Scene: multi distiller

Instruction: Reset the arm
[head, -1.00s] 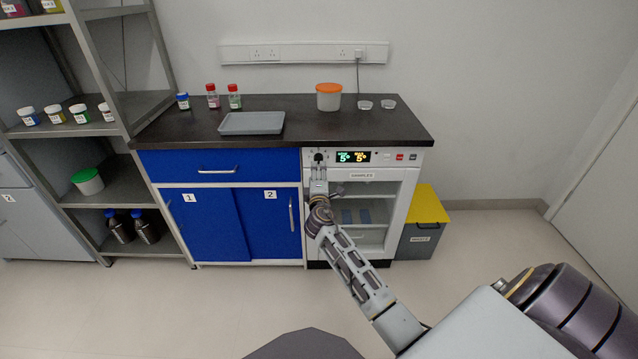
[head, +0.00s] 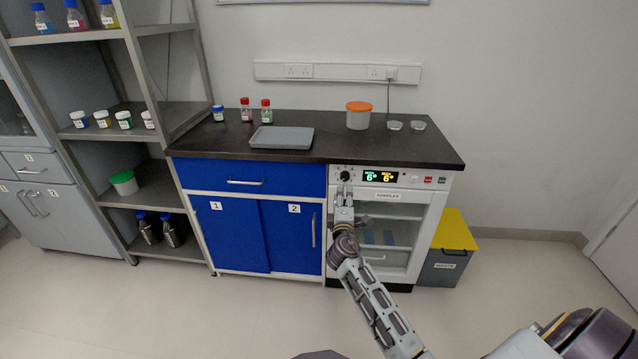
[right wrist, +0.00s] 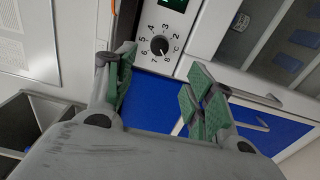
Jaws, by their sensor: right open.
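My right gripper (head: 344,190) is in front of the white sample cabinet (head: 419,225), just below its black knob (head: 345,176). The right wrist view shows this gripper (right wrist: 162,85) with its green-padded fingers spread and nothing between them. The black knob (right wrist: 160,46) shows beyond the fingertips, apart from them, with numbers around it. The lit display (head: 381,176) reads 6 in green and 6 in yellow. My left gripper is not in view.
A dark counter (head: 350,146) carries a grey tray (head: 282,138), small bottles and an orange-lidded tub (head: 359,116). Blue cupboards (head: 233,233) are left of the cabinet. A yellow-lidded bin (head: 446,262) stands right of it. The floor in front is clear.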

